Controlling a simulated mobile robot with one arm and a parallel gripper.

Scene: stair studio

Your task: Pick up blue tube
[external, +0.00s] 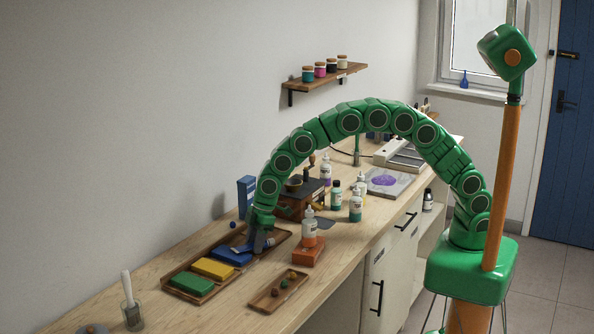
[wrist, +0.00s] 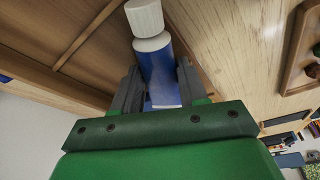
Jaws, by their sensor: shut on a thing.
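The blue tube (wrist: 158,70) has a white cap (wrist: 145,18) and lies between the two fingers of my gripper (wrist: 158,88) in the wrist view. The fingers are shut on its sides, with the cap pointing away from my palm. In the external view my gripper (external: 262,242) points down at the far end of a long wooden tray (external: 279,237). The tube (external: 243,246) shows there in part beside the fingers, close to a blue block. I cannot tell whether it still touches the tray.
The tray holds blue (external: 229,257), yellow (external: 213,269) and green (external: 192,284) blocks. An orange-filled bottle (external: 309,229) stands on an orange block to the right. A small tray (external: 265,298) with little balls is in front.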

